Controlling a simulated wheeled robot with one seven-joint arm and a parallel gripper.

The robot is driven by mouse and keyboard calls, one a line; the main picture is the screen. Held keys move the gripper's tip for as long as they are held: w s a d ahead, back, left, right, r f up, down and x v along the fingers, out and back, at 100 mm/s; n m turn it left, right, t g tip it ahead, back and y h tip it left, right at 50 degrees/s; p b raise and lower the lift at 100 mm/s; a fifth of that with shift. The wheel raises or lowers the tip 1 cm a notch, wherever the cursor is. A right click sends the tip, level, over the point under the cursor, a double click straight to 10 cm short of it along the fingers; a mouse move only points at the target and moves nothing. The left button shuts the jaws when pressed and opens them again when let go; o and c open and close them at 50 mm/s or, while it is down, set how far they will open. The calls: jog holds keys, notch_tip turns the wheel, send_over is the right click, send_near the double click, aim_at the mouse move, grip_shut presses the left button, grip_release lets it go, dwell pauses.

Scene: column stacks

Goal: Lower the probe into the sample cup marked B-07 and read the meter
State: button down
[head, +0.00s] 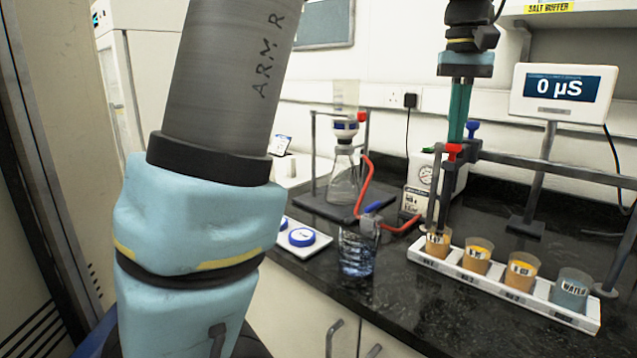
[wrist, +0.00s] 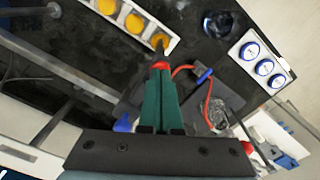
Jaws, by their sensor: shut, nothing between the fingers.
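My gripper (head: 457,138) is shut, its green fingers pointing down at a red piece (head: 452,152) on the stand's bar; I cannot tell whether they touch. The wrist view shows the closed fingers (wrist: 160,78) with red at their tips. Below the red piece, thin grey rods, apparently the probe (head: 443,195), hang over the leftmost cup (head: 438,242); whether they reach the liquid is unclear. Two more orange cups (head: 477,257) (head: 521,272) and a WATER cup (head: 571,291) stand in the white rack (head: 455,270). The orange cups' labels are too small to read surely. The meter (head: 562,93) reads 0 µS.
The stand's bar (head: 560,172) runs right from the red piece, with a blue knob (head: 472,129) beside it. A glass beaker (head: 358,250), flask (head: 343,180) and red tube (head: 367,185) stand left. The dark bench (head: 400,290) is clear before the rack.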

jog(key=shift+f, duration=0.45)
notch_tip(320, 180, up, 7)
jog(key=p, duration=0.7)
jog(key=shift+r, duration=0.1)
jog(key=w+a+f, duration=0.4)
jog(key=a+f, duration=0.5)
jog(key=a, duration=0.1)
jog(key=s+a+f, duration=0.4)
jog(key=a+f, duration=0.3)
jog(key=a, duration=0.3)
jog(key=s+a+f+n+t, duration=0.1)
jog(key=s+a+f, duration=0.3)
jog(key=a+f, duration=0.4)
jog(key=shift+a+t, duration=0.3)
jog(key=shift+a, duration=0.8)
jog(key=c, duration=1.6)
grip_release()
jog(key=shift+f, duration=0.1)
